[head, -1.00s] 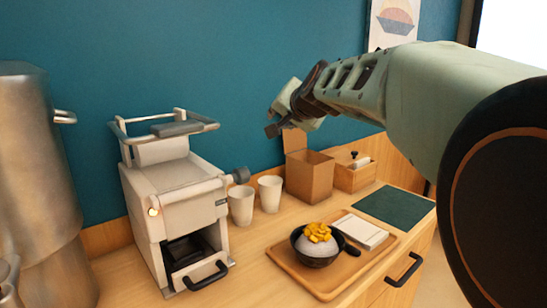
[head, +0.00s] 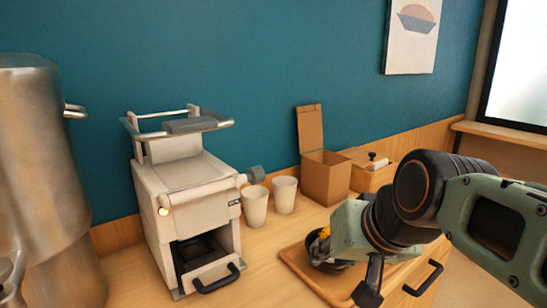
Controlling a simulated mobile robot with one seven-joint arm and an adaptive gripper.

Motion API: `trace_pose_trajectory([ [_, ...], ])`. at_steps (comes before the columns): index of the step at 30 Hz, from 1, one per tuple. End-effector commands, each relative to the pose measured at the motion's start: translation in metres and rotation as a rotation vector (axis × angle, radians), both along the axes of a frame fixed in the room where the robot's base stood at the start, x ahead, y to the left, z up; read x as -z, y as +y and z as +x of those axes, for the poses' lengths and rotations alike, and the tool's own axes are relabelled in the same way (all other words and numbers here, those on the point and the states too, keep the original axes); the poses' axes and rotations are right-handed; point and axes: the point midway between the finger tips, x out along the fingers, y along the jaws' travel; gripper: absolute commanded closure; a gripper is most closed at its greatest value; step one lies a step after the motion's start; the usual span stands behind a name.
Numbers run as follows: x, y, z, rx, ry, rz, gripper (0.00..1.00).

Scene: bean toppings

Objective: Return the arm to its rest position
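My arm comes in from the right in the head view, and my gripper (head: 369,285) hangs low at its end, in front of the wooden tray. One dark finger shows pointing down; the other cannot be made out, so whether it is open or shut is unclear. Behind the gripper, a dark bowl (head: 318,252) with yellow topping (head: 325,232) sits on the tray (head: 296,262), mostly hidden by the gripper. I cannot tell whether the gripper touches the bowl or tray.
A white machine (head: 190,205) with an open front drawer stands left of centre. Two white cups (head: 256,206) stand beside it. An open cardboard box (head: 325,180) and a wooden box (head: 371,178) are at the back. A large metal container (head: 40,165) is at far left.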

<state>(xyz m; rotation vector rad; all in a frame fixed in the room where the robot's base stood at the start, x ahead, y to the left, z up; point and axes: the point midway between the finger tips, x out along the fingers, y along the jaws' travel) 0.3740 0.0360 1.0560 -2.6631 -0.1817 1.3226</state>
Motion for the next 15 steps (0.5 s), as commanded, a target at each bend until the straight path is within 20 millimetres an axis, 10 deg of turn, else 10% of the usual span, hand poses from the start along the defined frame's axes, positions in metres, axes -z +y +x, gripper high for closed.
trace_pose_trajectory([
  [7, 0.072, -0.039, -0.089, 0.027, 0.159, -0.208, 0.76],
  [15, 0.007, -0.037, -0.086, 0.021, 0.159, -0.205, 0.76],
])
